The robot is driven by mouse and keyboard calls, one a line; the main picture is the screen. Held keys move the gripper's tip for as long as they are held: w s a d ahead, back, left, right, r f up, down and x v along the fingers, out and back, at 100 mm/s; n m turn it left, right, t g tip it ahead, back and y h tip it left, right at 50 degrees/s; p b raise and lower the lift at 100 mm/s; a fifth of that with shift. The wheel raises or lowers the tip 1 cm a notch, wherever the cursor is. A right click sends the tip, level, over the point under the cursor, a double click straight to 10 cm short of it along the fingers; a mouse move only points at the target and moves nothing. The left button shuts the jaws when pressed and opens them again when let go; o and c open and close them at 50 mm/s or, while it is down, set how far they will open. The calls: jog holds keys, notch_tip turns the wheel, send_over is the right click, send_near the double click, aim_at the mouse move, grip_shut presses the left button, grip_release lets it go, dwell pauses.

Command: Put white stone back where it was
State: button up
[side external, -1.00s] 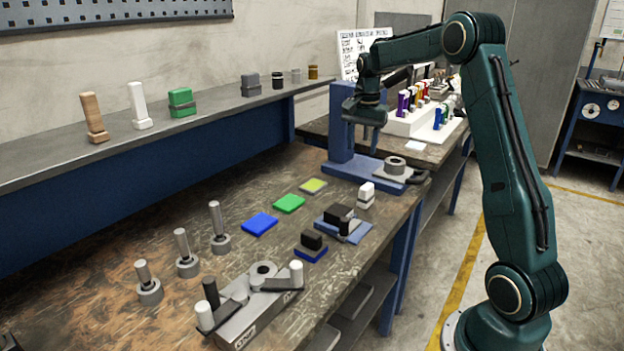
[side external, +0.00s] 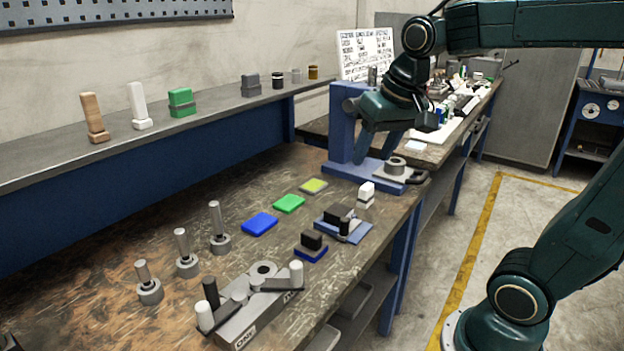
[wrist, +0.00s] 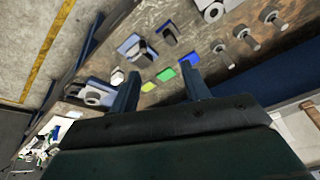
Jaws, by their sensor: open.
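A small white block (side external: 366,190) sits on a pale base near the bench's front edge. It also shows in the wrist view (wrist: 117,76), just left of my left finger. A taller white upright piece (side external: 138,106) stands on the back shelf between a wooden piece and a green one. I cannot tell which of these is the white stone. My gripper (side external: 378,148) is open and empty, in front of the blue stand's column and above the bench. Its two fingers are spread in the wrist view (wrist: 159,88).
The blue stand (side external: 343,125) with a grey ring on its base is close to my gripper. Blue, green and yellow pads (side external: 289,203) lie on the bench. Several grey pegs (side external: 182,252) and a grey fixture (side external: 262,300) stand at the near end.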

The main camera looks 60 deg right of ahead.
jog(key=s+a+f+n, duration=0.2)
jog(key=s+a, duration=0.1)
jog(key=s, duration=0.2)
jog(key=s+a+f+n+t, duration=0.1)
jog(key=s+a+n, duration=0.1)
jog(key=s, duration=0.3)
jog(key=shift+a+f+n+t+y, duration=0.3)
jog(key=shift+a+f+n+y, duration=0.1)
jog(key=shift+n, duration=0.2)
dwell(0.5)
